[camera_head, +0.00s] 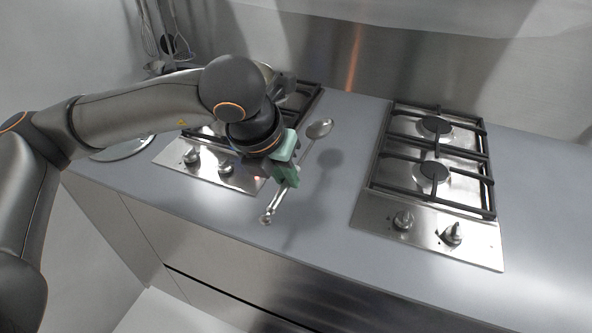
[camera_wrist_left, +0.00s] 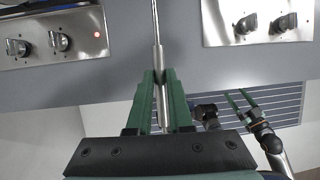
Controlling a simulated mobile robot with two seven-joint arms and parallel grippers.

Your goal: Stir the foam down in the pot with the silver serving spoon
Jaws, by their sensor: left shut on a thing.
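My left gripper (camera_head: 287,172) is shut on the silver serving spoon (camera_head: 320,128). It holds the spoon by the handle over the grey counter between the two hobs. The spoon's bowl points away toward the back wall, and its handle end (camera_head: 268,216) points toward the front edge. In the left wrist view, the handle (camera_wrist_left: 157,30) runs up from between the green fingers (camera_wrist_left: 162,80). My arm covers much of the left hob; I cannot make out the pot clearly. My right gripper (camera_wrist_left: 243,99) shows only in the left wrist view, its green fingers apart and empty.
The right hob (camera_head: 430,170) has bare burners and black grates. The left hob's knobs (camera_head: 208,162) are beside my gripper. A round, flat metal thing (camera_head: 125,148) lies at the left. Utensils hang at the back left. A striped runner (camera_wrist_left: 284,107) lies on the floor.

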